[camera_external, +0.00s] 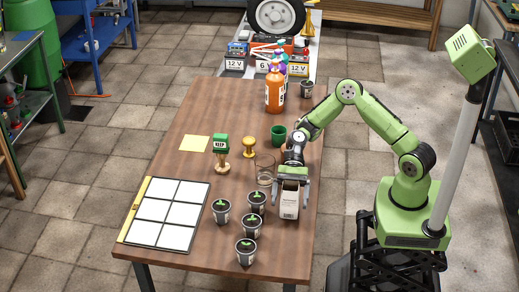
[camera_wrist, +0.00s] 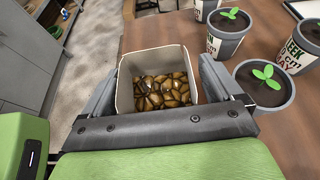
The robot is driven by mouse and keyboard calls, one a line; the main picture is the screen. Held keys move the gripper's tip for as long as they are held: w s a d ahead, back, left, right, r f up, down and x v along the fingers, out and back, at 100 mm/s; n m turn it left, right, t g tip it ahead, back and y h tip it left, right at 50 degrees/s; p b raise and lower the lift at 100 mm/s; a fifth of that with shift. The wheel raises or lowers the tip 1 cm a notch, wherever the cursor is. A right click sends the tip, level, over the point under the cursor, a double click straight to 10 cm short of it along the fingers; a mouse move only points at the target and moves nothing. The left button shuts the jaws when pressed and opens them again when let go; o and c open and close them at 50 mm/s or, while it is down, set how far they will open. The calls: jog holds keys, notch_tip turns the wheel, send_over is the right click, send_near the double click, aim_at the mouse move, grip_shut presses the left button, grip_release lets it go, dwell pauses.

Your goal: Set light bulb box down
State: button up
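The light bulb box (camera_external: 289,204) is a small, pale, open-topped carton near the right edge of the wooden table. In the wrist view the box (camera_wrist: 126,88) shows several shiny brown pieces inside. My gripper (camera_external: 290,190) points down, with one finger on each side of the box. In the wrist view both fingertips (camera_wrist: 160,75) appear to touch its side walls. The box looks upright. I cannot tell whether its bottom touches the table or hangs just above it.
Several potted seedlings (camera_external: 246,252) stand left of the box. A clear glass (camera_external: 265,172), a green cup (camera_external: 278,134) and an orange bottle (camera_external: 274,92) stand behind it. A white-tiled panel (camera_external: 170,213) lies at left. Bare tabletop (camera_external: 285,250) shows in front.

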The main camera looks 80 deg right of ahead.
jog(key=shift+d+r, duration=0.15)
jog(key=shift+r, duration=0.05)
jog(key=p+v, duration=0.4)
jog(key=v, duration=0.7)
jog(key=s+d+r+n+t+h, duration=0.1)
jog(key=s+r+n+t+h, duration=0.1)
jog(key=s+r+n+h, duration=0.2)
jog(key=s+d+r+n+t+h, duration=0.1)
jog(key=s+r+n+h, duration=0.4)
jog(key=s+n, duration=0.3)
jog(key=s+d+r+n+t+h, duration=0.2)
jog(key=s+r+n+h, duration=0.2)
jog(key=s, duration=0.8)
jog(key=shift+s+r+n+t, duration=0.35)
jog(key=shift+r+n, duration=0.25)
jog(key=shift+n, duration=0.4)
jog(key=shift+d, duration=0.15)
